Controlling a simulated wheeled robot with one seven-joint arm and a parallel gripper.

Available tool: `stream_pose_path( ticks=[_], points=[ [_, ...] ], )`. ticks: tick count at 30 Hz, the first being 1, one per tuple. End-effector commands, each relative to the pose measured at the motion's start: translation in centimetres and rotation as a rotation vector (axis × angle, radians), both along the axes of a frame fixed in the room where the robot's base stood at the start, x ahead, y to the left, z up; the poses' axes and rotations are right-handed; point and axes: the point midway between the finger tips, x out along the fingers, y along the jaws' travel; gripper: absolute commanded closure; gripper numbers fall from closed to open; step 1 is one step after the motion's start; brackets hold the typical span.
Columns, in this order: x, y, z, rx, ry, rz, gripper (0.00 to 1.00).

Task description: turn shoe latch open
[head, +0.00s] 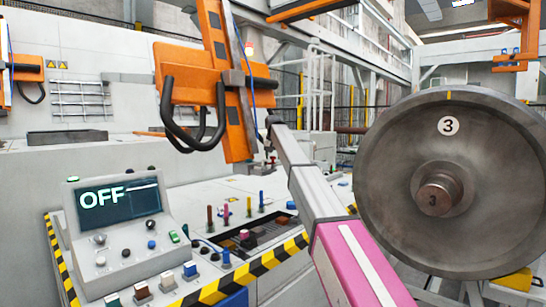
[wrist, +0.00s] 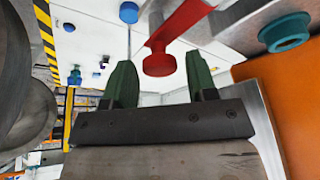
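In the wrist view a red lever (wrist: 180,22) with a round red knob (wrist: 158,63) shows just beyond my gripper (wrist: 160,62); it may be the shoe latch, but no label confirms this. My gripper's two green fingers are apart, with the knob seen between their tips. I cannot tell whether the knob lies between them in depth, and no contact shows. In the head view my arm reaches up to the orange post (head: 232,90); its fingers and the red lever are not clear there.
A wheel marked 3 (head: 400,190) stands at right. A console with a screen reading OFF (head: 118,203) is at left. Striped edging (head: 270,262) borders the bench. In the wrist view a teal knob (wrist: 285,32) and an orange panel (wrist: 285,100) are close at right, and a blue knob (wrist: 128,12) is at top.

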Motion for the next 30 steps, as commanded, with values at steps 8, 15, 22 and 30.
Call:
stream_pose_path(
  ticks=[8,15,22,30],
  points=[
    [-0.01,0.01,0.01,0.0,0.0,-0.001,0.88],
    [-0.01,0.06,0.01,0.0,0.001,-0.045,0.88],
    [-0.01,0.18,0.02,-0.002,0.002,-0.185,0.88],
    [0.08,0.4,0.04,-0.001,0.001,-0.43,0.88]
  ],
)
